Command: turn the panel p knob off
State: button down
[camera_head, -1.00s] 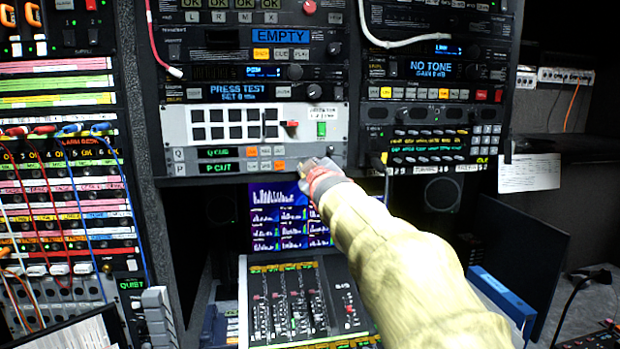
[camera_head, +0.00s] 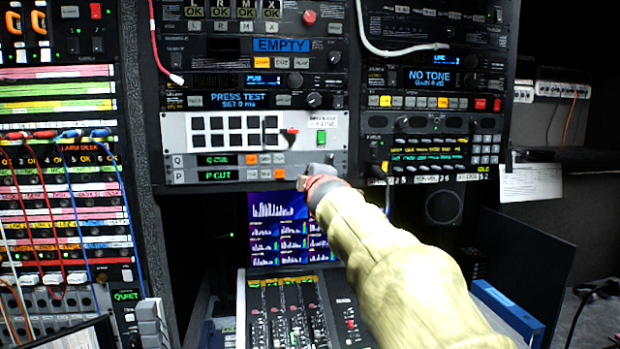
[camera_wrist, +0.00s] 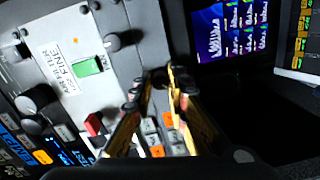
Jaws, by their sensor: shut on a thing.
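Panel P (camera_head: 218,175) is the lower of two thin rows in the rack, with a lit green display and small buttons. My gripper (camera_head: 304,182) is at its right end and hides the knob there in the head view. In the wrist view my gripper (camera_wrist: 163,78) has its two yellowish fingers close together over the panel's end, beyond the orange-lit buttons (camera_wrist: 169,119). The jaws are shut on the panel P knob, which is mostly hidden between the fingertips. A similar dark knob (camera_wrist: 122,40) with a pale mark sits beside it, apart from the fingers.
Panel Q (camera_head: 218,160) lies directly above. A green switch (camera_head: 321,137) and a red lever (camera_head: 291,132) are close above my gripper. A lit monitor (camera_head: 275,225) and a fader desk (camera_head: 290,310) lie below. Open dark space is below the rack's right side.

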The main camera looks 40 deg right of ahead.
dwell(0.4)
jog(key=c, duration=1.7)
grip_release()
jog(key=shift+c, duration=0.2)
jog(key=v, duration=1.2)
